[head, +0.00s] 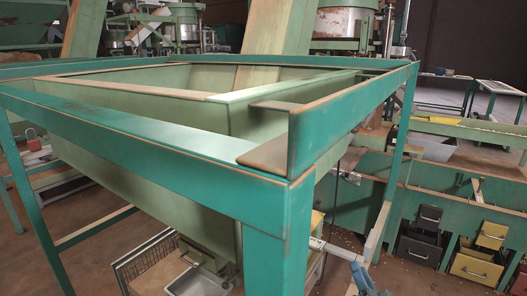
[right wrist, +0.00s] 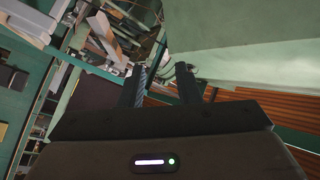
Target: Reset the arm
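My right gripper (right wrist: 161,84) shows in the right wrist view. Its two dark fingers stand apart with a gap between them and nothing held. A pale green sloping hopper wall (right wrist: 245,40) fills the upper right of that view, beyond the fingers. I cannot tell how far it is from them. In the head view the large green hopper (head: 150,180) in its frame fills the middle and hides much of what lies below. A blue-grey part (head: 365,281) at the bottom may belong to my right arm, but I cannot tell. My left gripper shows in neither view.
A green frame beam (head: 200,160) and corner post (head: 275,250) stand close in front. A metal tray (head: 190,283) lies under the hopper. Black and yellow bins (head: 477,267) sit below a green bench at right. Some open floor shows at the far right.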

